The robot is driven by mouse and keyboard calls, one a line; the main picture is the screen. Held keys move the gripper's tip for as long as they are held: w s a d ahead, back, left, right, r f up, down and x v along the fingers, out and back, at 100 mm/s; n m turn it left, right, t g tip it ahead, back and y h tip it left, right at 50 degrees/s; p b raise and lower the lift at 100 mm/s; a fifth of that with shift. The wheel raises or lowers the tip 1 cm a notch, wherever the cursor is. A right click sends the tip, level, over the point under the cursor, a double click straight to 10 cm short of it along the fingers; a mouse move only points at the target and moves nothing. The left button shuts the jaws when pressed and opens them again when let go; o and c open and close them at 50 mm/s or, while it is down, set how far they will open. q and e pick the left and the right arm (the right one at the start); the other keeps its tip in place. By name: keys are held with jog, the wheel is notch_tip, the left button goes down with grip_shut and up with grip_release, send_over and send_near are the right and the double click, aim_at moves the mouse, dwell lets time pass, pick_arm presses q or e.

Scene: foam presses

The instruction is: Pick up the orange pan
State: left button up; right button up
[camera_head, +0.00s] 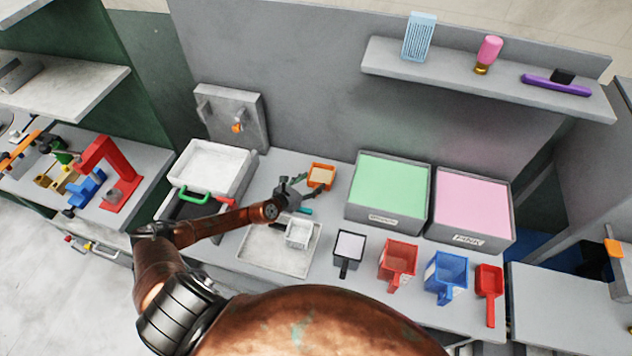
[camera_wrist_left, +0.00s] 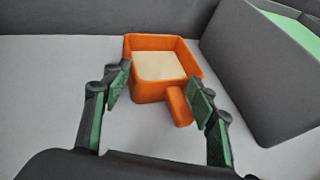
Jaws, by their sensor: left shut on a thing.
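The orange pan (camera_head: 321,176) is a small square box with a short handle and a pale beige inside. It stands on the grey counter, left of the green-filled bin. In the left wrist view the pan (camera_wrist_left: 148,90) is upright, with its handle pointing toward me. My left gripper (camera_head: 302,192) reaches it from the left in the head view. In the left wrist view the gripper (camera_wrist_left: 163,88) has its fingers on either side of the pan's near part, shut on it. The exact contact points are hard to see. My right gripper is out of view.
Bins with green (camera_head: 390,190) and pink (camera_head: 472,205) fill stand right of the pan. A white basket (camera_head: 298,233) sits on a pale tray (camera_head: 262,252) in front. Several scoop-like pans, including a blue one (camera_head: 447,275), line the front edge. A shelf (camera_head: 480,78) hangs above.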

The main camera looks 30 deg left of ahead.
pick_arm(q)
jog(key=shift+s+f, duration=0.2)
jog(key=shift+f, duration=0.05)
jog(key=shift+c, duration=0.4)
jog(key=shift+r, duration=0.1)
